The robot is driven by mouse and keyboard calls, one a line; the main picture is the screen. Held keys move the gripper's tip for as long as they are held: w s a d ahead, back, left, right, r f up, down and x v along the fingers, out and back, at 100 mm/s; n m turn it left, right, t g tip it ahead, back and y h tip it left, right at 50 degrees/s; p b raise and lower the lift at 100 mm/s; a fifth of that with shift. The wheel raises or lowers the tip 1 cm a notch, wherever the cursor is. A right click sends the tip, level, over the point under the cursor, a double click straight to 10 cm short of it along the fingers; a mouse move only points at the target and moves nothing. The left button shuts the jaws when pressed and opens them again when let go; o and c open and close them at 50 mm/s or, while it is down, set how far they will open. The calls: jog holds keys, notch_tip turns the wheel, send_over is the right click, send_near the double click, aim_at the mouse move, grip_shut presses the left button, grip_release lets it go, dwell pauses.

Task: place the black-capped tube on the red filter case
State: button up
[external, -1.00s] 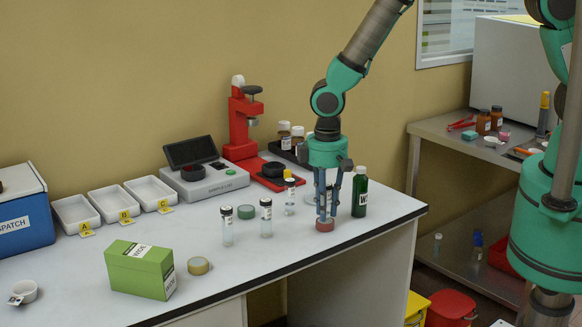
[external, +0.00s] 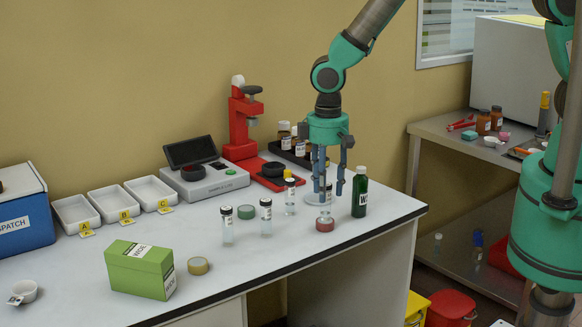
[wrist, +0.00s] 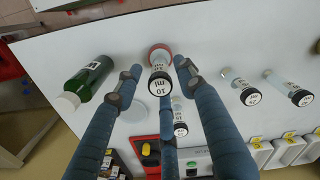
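A black-capped clear tube (external: 325,205) stands upright on the round red filter case (external: 325,225) near the bench's front right. In the wrist view the tube's cap (wrist: 160,84) is marked 10 ml, and the tube stands on the red case (wrist: 159,49). My gripper (external: 328,188) is open just above and around the tube, its fingers spread apart from it. In the wrist view my gripper (wrist: 160,72) has a finger on either side of the tube, with visible gaps.
A green bottle (external: 360,192) stands close to the right. Similar black-capped tubes (external: 227,226) (external: 266,218) (external: 290,197) stand to the left. A clear dish (external: 313,199) lies behind. The front right bench edge is clear.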

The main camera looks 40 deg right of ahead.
notch_tip(320, 180, up, 6)
jog(key=shift+r, duration=0.25)
dwell(0.7)
jog(key=shift+w+d+r, duration=0.1)
jog(key=shift+r, duration=0.05)
jog(key=w+d+r+m+t+y, duration=0.1)
jog(key=w+d+r+m+t, duration=0.15)
jog(key=d+r, duration=2.05)
jog(key=s+d+r+m+t, duration=0.1)
jog(key=s+d+r, duration=0.2)
jog(key=s+d, duration=0.3)
jog(key=s+d+r+m+t, duration=0.1)
jog(key=s+d+r+m, duration=0.1)
jog(key=s+d, duration=0.4)
jog(key=s+d+r+m+t+h, duration=0.1)
jog(key=s+d+r, duration=0.3)
jog(key=d, duration=0.7)
jog(key=shift+s+d, duration=0.4)
jog(key=shift+s, duration=0.55)
